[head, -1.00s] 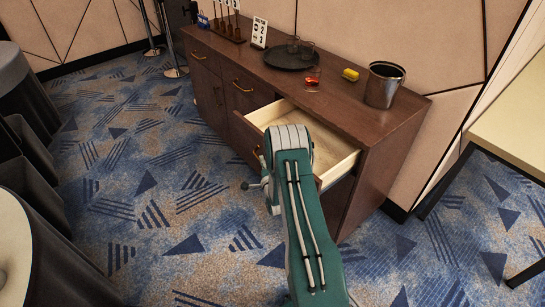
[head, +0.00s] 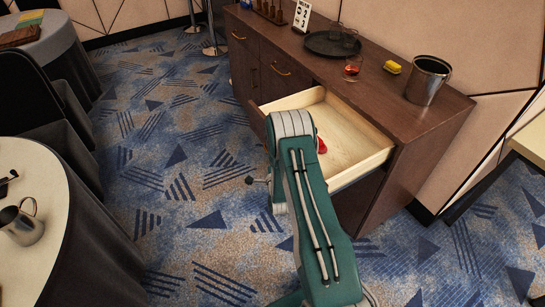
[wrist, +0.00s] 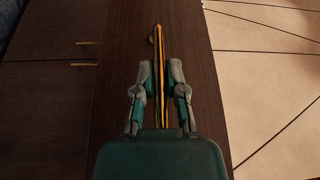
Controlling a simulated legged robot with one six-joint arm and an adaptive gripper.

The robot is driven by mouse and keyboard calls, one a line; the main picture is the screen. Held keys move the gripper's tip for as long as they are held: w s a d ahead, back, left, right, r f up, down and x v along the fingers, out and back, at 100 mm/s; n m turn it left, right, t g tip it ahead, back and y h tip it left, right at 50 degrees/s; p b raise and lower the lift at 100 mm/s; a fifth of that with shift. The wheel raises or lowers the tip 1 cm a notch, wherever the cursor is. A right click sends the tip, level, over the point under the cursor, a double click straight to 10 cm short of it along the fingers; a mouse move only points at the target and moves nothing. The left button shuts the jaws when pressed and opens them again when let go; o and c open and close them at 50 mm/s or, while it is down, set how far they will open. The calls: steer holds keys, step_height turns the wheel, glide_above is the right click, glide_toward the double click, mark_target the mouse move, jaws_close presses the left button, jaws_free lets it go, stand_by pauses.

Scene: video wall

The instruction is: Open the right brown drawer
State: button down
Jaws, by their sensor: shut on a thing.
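The right brown drawer (head: 345,157) stands well open from the dark brown cabinet (head: 400,143) in the head view. Its pale wooden inside shows, with a small red thing (head: 321,146) lying in it. My green arm hides much of its front and, in this view, its handle and my gripper. In the wrist view my gripper (wrist: 159,72) is shut on the long gold handle (wrist: 157,38), one finger on either side of it. The brown drawer front (wrist: 200,60) lies behind the handle.
A metal bucket (head: 428,80), a yellow block (head: 392,67), a glass with red in it (head: 352,67) and a black tray (head: 322,44) stand on the cabinet. A round table (head: 40,175) is at the left. Patterned carpet between is clear.

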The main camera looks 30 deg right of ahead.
steer(key=c, duration=0.7)
jaws_free()
steer(key=shift+s+a+f, duration=0.15)
steer(key=shift+a+f, duration=0.05)
steer(key=shift+f, duration=0.15)
steer(key=shift+c, duration=0.2)
steer(key=shift+o, duration=0.2)
steer(key=shift+r, duration=0.15)
steer(key=shift+s, duration=0.4)
steer(key=v, duration=1.1)
steer(key=shift+a, duration=0.2)
